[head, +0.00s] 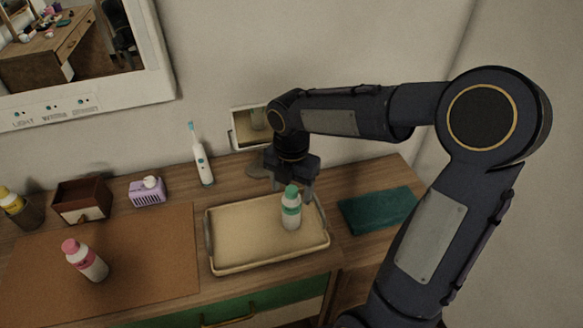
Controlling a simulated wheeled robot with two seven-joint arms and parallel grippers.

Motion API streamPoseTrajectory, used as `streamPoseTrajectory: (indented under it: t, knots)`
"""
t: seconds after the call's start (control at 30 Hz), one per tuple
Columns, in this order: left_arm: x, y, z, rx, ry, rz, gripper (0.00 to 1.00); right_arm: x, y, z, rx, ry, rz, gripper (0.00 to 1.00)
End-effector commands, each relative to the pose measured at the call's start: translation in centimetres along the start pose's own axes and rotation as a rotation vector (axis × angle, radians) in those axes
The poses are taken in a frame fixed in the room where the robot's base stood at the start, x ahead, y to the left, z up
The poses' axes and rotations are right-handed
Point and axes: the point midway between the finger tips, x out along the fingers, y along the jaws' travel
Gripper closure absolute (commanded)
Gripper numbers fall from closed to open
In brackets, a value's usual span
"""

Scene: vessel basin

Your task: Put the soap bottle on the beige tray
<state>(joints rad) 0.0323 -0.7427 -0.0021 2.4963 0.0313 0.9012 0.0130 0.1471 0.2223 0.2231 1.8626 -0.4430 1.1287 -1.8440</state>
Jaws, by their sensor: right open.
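A white bottle with a green cap and green band (291,210) stands upright on the beige tray (232,262), in its right half. My right gripper (291,184) is open at the top of this bottle, pointing down. I cannot tell whether its fingers are around the cap or just behind it. A second white bottle with a pink cap (88,262) stands on the brown mat to the left. No label shows which bottle is soap. My left gripper is not in view.
A toothbrush (203,164), a purple basket (147,191), a small brown box (82,201) and a yellow-capped bottle (20,209) stand along the back. A small mirror (247,129) is behind my right gripper. A folded teal cloth (377,210) lies right of the tray. The brown mat (150,250) is mostly clear.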

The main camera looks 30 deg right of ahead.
Motion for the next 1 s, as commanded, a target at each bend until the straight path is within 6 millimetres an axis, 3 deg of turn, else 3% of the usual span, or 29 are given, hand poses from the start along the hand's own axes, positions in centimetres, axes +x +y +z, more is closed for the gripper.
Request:
streamPoseTrajectory:
  t: [0.1,0.3,0.57,0.67,0.8,1.0]
  knots:
    - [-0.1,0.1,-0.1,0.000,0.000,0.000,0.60,-2.9,0.1,0.1,0.001,-0.002,0.006,0.35]
    - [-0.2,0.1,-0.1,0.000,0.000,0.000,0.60,-6.5,0.1,0.0,0.000,-0.001,0.003,0.35]
    - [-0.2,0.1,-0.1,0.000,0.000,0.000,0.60,-8.5,-0.9,-0.5,0.092,0.000,0.022,0.35]
    - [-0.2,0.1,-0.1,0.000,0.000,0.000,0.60,-8.9,-2.9,-1.8,0.333,0.014,0.079,0.35]
    - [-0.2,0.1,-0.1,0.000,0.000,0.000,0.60,-8.6,-6.9,-5.0,0.886,0.107,0.198,0.35]
    - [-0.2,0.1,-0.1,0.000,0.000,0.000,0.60,-6.5,-10.9,-9.5,1.671,0.391,0.309,0.35]
